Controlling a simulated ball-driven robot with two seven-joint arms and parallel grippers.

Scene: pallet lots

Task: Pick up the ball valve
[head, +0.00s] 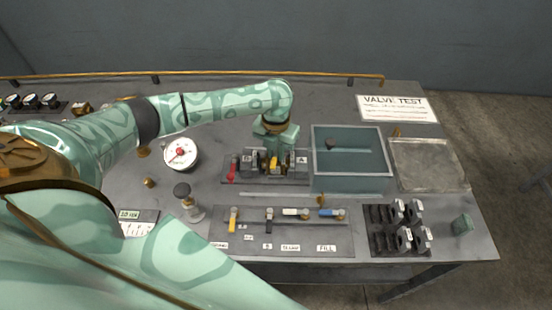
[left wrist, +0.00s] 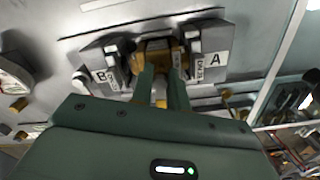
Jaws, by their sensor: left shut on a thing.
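The ball valve (left wrist: 158,50) has a brass body and sits between the two clamp blocks of a grey fixture marked B and A in the left wrist view. In the head view the fixture (head: 262,180) stands mid-bench, with a red handle (head: 232,172) on its left. My left gripper (head: 272,152) reaches down over the fixture from behind. In the left wrist view its two fingers (left wrist: 163,88) are shut on the valve's brass part. The fingers hide part of the valve. My right gripper is not in view.
A clear-walled tank (head: 350,186) stands right of the fixture, with a shallow tray (head: 428,140) beyond it. A round gauge (head: 180,153) is to the left.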

